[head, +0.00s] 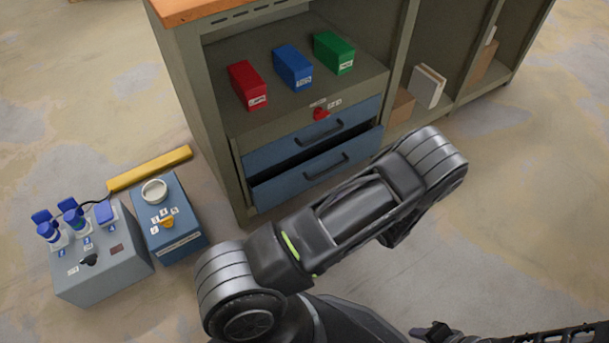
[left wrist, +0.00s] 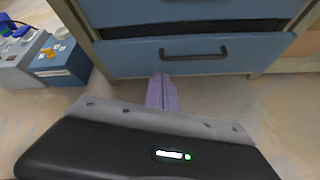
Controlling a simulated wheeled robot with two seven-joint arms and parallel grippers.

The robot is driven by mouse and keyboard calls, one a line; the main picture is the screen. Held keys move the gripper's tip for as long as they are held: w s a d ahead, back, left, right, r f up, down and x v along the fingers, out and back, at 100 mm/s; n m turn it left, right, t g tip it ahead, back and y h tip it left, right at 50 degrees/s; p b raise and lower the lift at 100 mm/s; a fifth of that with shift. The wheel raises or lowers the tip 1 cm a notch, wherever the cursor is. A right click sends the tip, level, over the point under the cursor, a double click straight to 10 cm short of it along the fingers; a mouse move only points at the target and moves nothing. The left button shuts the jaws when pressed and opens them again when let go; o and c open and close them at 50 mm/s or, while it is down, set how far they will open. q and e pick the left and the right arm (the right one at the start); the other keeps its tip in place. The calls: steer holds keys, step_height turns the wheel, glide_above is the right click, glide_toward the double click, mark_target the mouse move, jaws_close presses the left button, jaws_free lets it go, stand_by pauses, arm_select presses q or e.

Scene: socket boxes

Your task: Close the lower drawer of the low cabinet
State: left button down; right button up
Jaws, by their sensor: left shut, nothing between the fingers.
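The low cabinet (head: 223,165) has two blue drawers. The lower drawer (head: 275,190) stands out a little past the upper drawer (head: 268,156), with a dark gap above its front. Its dark handle (head: 326,169) faces me. In the left wrist view, the lower drawer front (left wrist: 130,62) lies just ahead of my left gripper (left wrist: 162,78). The purple fingers are shut together and empty, low near the drawer's bottom edge. I cannot tell whether they touch it. In the head view my arm hides the left fingers. My right gripper is not seen.
Red (head: 246,84), blue (head: 292,67) and green (head: 333,52) boxes stand on the shelf above the drawers. A grey socket box (head: 105,267) and a blue box (head: 180,240) sit on the floor at the left, by a yellow bar (head: 150,168). Open compartments lie right.

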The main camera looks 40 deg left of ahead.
arm_select(q)
steer(key=n, duration=0.3)
steer(key=shift+w+a+r+t, duration=0.15)
steer(key=shift+w+r+t, duration=0.15)
steer(key=shift+w, duration=0.1)
steer(key=shift+a+f, duration=0.1)
steer(key=b, duration=0.3)
glide_toward(306, 168)
step_height(306, 168, down, 4)
steer(key=a, duration=0.2)
steer(key=w+a+b, duration=0.1)
steer(key=a, duration=0.1)
steer(key=shift+w+a, duration=0.1)
steer(key=shift+w, duration=0.1)
steer(key=shift+w+a+r+b, duration=0.2)
steer(key=shift+a+b, duration=0.1)
steer(key=shift+a, duration=0.25)
